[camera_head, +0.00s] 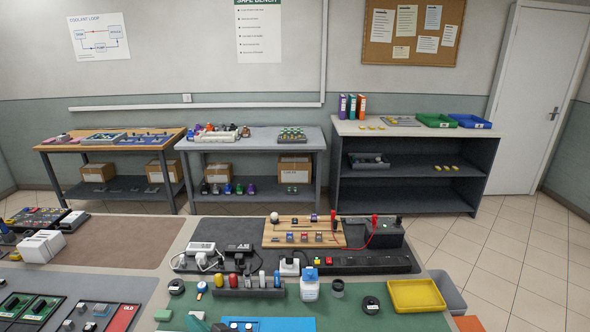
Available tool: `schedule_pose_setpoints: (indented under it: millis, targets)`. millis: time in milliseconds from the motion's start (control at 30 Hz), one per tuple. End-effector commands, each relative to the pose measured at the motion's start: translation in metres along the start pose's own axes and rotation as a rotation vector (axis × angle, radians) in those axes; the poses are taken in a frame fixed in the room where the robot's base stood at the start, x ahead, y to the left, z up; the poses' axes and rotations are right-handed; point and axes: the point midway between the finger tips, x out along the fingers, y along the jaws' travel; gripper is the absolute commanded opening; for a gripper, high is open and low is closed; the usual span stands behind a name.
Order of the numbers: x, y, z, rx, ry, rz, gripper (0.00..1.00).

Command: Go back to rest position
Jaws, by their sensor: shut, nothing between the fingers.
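My gripper and arm do not show in the head view, so I cannot see where the gripper is or its fingers. In front of me stands a workbench with a green mat (345,318). On the mat are a white bottle with a blue top (310,285), a row of small coloured items in a dark rack (249,286), black round items (371,305) and a yellow tray (417,295). Behind them lie a black power strip (365,265) and a wooden board with small parts (303,233). No coolant hose is clearly recognisable.
A brown mat (115,243) lies on the left, with white boxes (42,246) and dark panels (33,311) near it. Two side tables and a dark shelf unit (405,172) stand along the back wall. Tiled floor (515,262) is clear on the right, before a white door (540,95).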

Motion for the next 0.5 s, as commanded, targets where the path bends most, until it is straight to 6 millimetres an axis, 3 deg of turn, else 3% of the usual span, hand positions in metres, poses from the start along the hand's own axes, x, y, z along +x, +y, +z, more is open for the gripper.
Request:
schedule_pose_setpoints:
  millis: [267, 500]
  targets:
    - [-0.026, 0.011, 0.034, 0.119, 0.196, 0.07, 0.0]
    - [-0.069, 0.032, 0.077, 0.172, 0.319, 0.191, 0.0]
